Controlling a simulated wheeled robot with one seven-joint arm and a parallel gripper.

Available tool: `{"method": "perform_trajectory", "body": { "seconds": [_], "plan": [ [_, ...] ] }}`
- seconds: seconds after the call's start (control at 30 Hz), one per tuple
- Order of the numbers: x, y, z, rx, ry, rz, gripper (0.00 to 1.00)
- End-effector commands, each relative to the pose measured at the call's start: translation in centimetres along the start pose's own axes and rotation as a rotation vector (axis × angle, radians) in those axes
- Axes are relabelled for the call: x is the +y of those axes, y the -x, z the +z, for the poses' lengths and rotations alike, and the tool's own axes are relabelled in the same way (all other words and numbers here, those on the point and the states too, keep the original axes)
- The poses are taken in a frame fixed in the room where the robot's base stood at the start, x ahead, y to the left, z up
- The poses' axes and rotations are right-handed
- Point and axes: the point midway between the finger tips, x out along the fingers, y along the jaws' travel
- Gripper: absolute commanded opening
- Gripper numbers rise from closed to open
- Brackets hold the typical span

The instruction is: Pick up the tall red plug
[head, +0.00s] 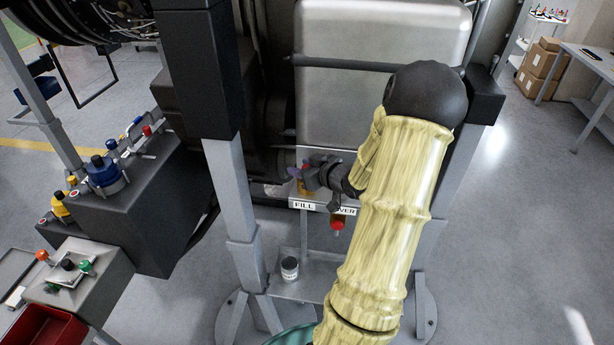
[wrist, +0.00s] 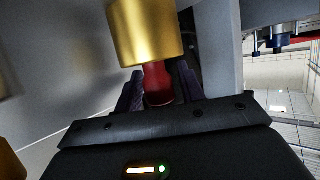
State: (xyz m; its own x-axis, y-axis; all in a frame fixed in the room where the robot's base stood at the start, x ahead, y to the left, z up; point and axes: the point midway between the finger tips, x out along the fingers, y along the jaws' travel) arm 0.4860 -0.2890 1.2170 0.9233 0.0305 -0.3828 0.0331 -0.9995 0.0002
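In the wrist view, a red plug (wrist: 157,84) shows between the two dark purple fingers of my gripper (wrist: 160,88). A gold cylinder (wrist: 145,32) adjoins the plug's end. The fingers stand close on both sides of the plug; whether they press on it is unclear. In the head view, my gripper (head: 303,177) is at the front of the grey tank, just above the FILL label (head: 304,205). A bit of red (head: 306,166) shows at its fingers, and the arm hides part of it. Another red plug (head: 338,225) hangs below the second, partly covered label.
The grey tank (head: 380,35) stands behind my arm, between grey posts (head: 240,190). A small can (head: 289,268) stands on a low shelf (head: 312,282). Dark boxes with coloured caps (head: 150,200) and a red bin (head: 42,328) are at left.

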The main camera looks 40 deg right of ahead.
Motion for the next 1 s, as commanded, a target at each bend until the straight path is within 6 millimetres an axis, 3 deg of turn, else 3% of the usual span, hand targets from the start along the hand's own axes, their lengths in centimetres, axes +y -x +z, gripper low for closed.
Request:
{"method": "perform_trajectory", "body": {
  "seconds": [0.03, 0.17, 0.57, 0.73, 1.0],
  "plan": [
    [0.0, 0.0, 0.0, 0.000, 0.000, 0.000, 0.28],
    [0.0, 0.0, 0.0, 0.000, 0.000, 0.000, 0.03],
    [0.0, 0.2, -0.6, 0.002, 0.003, 0.000, 0.02],
    [0.0, 1.0, -2.5, 0.002, 0.006, 0.002, 0.02],
    [0.0, 3.0, -7.2, 0.002, 0.007, 0.003, 0.02]
  ]
}}
